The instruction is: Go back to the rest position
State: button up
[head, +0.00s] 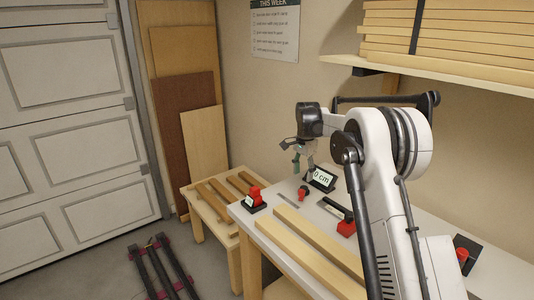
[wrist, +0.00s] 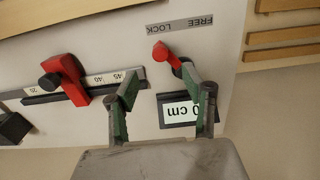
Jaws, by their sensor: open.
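My gripper (head: 298,156) is raised over the far end of the white bench top (head: 290,205), near the cm display (head: 320,179). In the wrist view my gripper (wrist: 160,78) has its two green-padded fingers spread apart with nothing held between them. A red lever (wrist: 164,52) beside the FREE LOCK label (wrist: 187,27) shows just past the fingertips. I cannot tell whether the right fingertip touches the lever's dark base. The display (wrist: 175,110) is partly hidden behind the right finger.
A red stop (wrist: 66,80) sits on a ruler rail (wrist: 100,80). Pale boards (head: 305,240) lie along the bench front. A low wooden table (head: 205,200) with slats stands at left. A shelf (head: 430,75) with stacked planks overhangs the right. A red button (head: 462,254) sits at right.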

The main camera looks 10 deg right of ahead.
aim_at(301, 191)
notch_tip(301, 191, down, 8)
jog(key=b, duration=0.3)
jog(key=shift+f, duration=0.15)
jog(key=shift+a, duration=0.1)
